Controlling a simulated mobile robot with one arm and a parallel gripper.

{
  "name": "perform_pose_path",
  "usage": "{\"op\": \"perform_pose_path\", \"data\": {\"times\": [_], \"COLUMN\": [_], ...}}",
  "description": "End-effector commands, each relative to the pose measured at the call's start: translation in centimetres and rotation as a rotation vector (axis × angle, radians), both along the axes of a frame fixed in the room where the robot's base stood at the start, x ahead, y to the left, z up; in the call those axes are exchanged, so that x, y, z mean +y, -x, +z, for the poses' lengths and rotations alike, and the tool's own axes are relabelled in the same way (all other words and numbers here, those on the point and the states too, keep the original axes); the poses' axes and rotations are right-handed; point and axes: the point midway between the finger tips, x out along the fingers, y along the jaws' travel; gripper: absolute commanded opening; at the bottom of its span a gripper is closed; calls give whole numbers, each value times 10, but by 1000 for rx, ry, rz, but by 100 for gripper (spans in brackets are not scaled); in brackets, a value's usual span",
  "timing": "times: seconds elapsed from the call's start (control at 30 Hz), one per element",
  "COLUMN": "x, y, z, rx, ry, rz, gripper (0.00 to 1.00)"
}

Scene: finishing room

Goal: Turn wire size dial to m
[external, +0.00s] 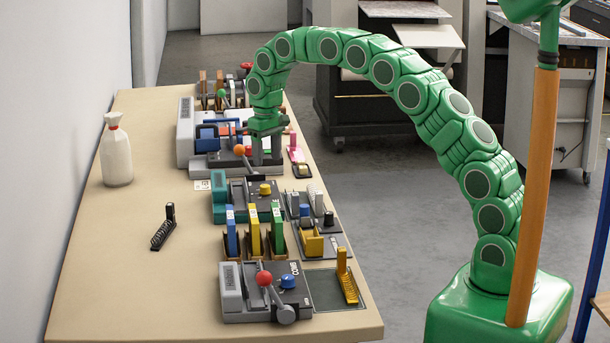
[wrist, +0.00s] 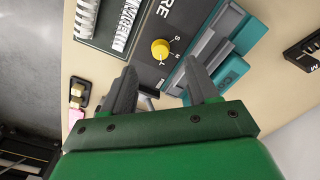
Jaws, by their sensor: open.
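The wire size dial is a round yellow knob (wrist: 160,48) on a dark grey panel, with small letters around its lower right side that look like S, M and L. Which letter it points at is too small to tell. In the external view the yellow dial (external: 265,190) sits on the dark machine with a teal end. My gripper (wrist: 160,70) is open and empty, its two dark fingers apart and aimed toward the dial, not touching it. In the external view my gripper (external: 266,158) is above and behind the dial, over the neighbouring machine, which it partly hides.
A teal part (wrist: 232,70) lies beside the dial. Blue, yellow and green upright pieces (external: 254,232) stand in front of the machine. Another machine has a red ball lever (external: 264,278) and a blue knob (external: 288,281). A white bag (external: 115,155) stands left; the table around it is clear.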

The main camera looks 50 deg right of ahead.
Motion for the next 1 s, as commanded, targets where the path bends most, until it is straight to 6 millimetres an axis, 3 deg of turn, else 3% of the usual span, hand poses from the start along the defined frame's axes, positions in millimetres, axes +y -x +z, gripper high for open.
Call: {"op": "perform_pose_path", "data": {"times": [0.13,0.43,0.8,1.0], "x": [-2,-3,-3,-3], "y": [-10,-12,-12,-12], "z": [-8,-22,-71,-86], "rx": [-6,-5,-4,-6], "ry": [1,1,1,1], "rz": [-3,-4,-4,-4], "gripper": [59,59,59,59]}}
